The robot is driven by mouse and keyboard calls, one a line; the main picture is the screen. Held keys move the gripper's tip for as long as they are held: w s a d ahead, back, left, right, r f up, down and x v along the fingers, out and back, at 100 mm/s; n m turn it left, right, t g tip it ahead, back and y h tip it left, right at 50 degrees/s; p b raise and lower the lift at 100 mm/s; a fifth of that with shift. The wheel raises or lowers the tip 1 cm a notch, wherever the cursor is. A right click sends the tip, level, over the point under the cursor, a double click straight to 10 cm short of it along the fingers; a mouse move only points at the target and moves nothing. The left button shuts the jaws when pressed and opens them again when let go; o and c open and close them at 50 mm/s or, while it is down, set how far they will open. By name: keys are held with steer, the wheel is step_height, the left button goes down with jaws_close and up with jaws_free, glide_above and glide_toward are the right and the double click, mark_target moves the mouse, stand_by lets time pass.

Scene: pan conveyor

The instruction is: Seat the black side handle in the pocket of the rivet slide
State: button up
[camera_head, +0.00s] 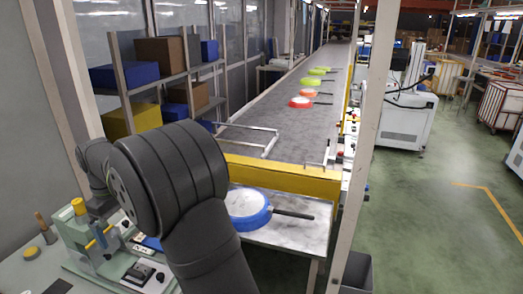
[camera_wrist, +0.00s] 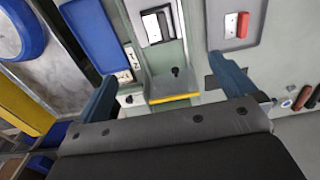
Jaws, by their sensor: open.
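My gripper (camera_wrist: 162,70) is open in the wrist view, its two blue fingers apart with nothing between them. Below it is a grey-green fixture with a small block (camera_wrist: 172,86) that has a yellow front edge and a dark hole or peg; this looks like the rivet slide. A black-framed piece with a white face (camera_wrist: 157,27) sits further up the same fixture. I cannot make out the black side handle with certainty.
A blue pan (camera_head: 247,208) with a black long handle lies on the near metal table; its rim also shows in the wrist view (camera_wrist: 22,35). A blue tray (camera_wrist: 92,38) and a red switch (camera_wrist: 242,25) flank the fixture. A yellow beam (camera_head: 280,176) crosses the conveyor.

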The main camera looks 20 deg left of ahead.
steer(key=c, duration=0.4)
steer(key=shift+c, duration=0.2)
steer(key=s+a+r+n+y, duration=0.2)
steer(key=s+r, duration=0.2)
steer(key=r, duration=0.3)
steer(key=n+h, duration=0.2)
steer(key=n, duration=1.4)
glide_toward(136, 270)
step_height(136, 270, down, 8)
steer(key=shift+f, duration=0.25)
